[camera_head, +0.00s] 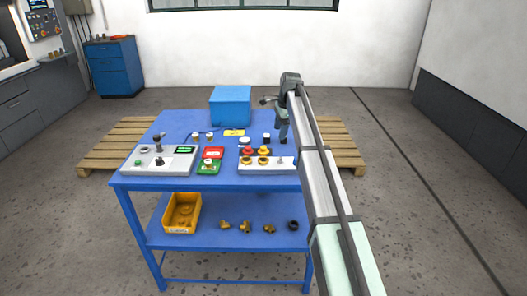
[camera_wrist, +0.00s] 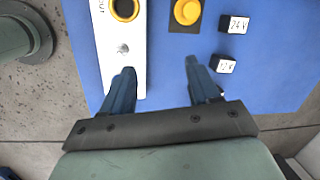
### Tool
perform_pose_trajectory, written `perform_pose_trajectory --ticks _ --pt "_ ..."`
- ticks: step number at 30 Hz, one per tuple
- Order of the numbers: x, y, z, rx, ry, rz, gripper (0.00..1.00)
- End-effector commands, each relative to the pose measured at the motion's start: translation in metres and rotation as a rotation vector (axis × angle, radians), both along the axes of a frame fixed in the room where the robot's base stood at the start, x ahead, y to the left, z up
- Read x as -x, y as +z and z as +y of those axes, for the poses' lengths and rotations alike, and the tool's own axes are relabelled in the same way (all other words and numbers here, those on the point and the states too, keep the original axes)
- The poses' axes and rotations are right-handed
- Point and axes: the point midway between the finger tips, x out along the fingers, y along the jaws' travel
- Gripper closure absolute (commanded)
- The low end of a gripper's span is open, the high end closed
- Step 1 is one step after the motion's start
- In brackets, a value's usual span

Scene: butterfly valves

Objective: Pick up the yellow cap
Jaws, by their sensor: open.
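The yellow cap (camera_wrist: 187,11) is round and sits on a small dark plate, near the top edge of the wrist view. In the head view the yellow cap (camera_head: 263,150) sits just behind the white socket panel, right of a red cap (camera_head: 248,150). My gripper (camera_wrist: 159,80) is open and empty, with its two fingers apart over the blue table. In the wrist view the cap lies beyond the right fingertip, not between the fingers. In the head view my gripper (camera_head: 283,138) hangs at the table's right side, to the right of the cap.
The white panel (camera_wrist: 110,45) has a yellow-ringed socket (camera_wrist: 125,9) and a metal stud (camera_wrist: 122,48). Small cubes marked 24V (camera_wrist: 234,24) and 12V (camera_wrist: 223,64) stand near the right finger. A blue box (camera_head: 230,105) stands at the back of the table (camera_head: 160,128).

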Motion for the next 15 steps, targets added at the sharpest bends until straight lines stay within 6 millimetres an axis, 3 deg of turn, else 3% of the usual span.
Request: perform_pose_trajectory --ticks 15 --pt "-0.010 0.004 0.018 0.056 0.931 -0.279 0.39"
